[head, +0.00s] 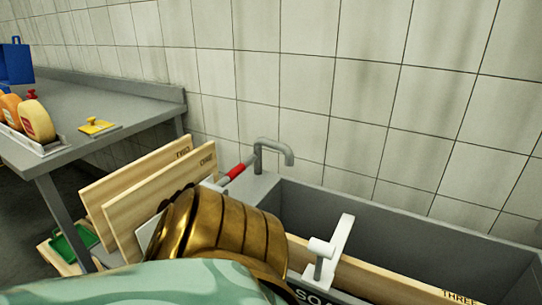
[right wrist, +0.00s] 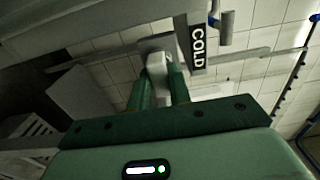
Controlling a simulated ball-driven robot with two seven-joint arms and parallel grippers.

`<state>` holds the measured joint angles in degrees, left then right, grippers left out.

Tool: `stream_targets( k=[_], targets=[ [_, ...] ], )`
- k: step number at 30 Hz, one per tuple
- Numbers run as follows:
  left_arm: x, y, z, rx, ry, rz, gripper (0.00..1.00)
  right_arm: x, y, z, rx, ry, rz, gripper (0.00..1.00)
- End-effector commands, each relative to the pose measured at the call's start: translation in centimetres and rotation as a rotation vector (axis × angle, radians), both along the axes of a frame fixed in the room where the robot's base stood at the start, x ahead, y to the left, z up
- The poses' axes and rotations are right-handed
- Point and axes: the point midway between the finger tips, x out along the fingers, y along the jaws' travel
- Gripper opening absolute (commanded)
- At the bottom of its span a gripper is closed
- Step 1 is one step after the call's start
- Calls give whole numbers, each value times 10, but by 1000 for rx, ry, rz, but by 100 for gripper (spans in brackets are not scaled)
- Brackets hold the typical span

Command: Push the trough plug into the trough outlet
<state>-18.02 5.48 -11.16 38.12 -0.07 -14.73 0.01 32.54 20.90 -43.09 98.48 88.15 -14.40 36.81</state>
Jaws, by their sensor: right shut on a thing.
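My right gripper (right wrist: 158,88) shows in the right wrist view, its two green fingers shut on a pale grey part (right wrist: 157,66). That part sits close to a grey panel with a black COLD label (right wrist: 197,46). I cannot tell whether it is the trough plug. The grey trough (head: 420,228) stands along the tiled wall in the head view. No trough outlet can be made out, and the near inside of the trough is hidden. My brass and mint arm covers the lower middle. My left gripper is in neither view.
A grey tap (head: 272,150) is at the back. A steel table (head: 100,95) stands left.

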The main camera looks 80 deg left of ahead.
Motion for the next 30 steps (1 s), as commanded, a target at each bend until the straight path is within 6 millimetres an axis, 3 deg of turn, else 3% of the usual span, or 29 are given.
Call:
stream_targets(
  k=[14,30],
  targets=[
    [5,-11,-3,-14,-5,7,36,-10,-15,-1,-1,1,-1,0],
    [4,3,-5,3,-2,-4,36,-21,-31,-1,0,1,-1,0]
  ],
)
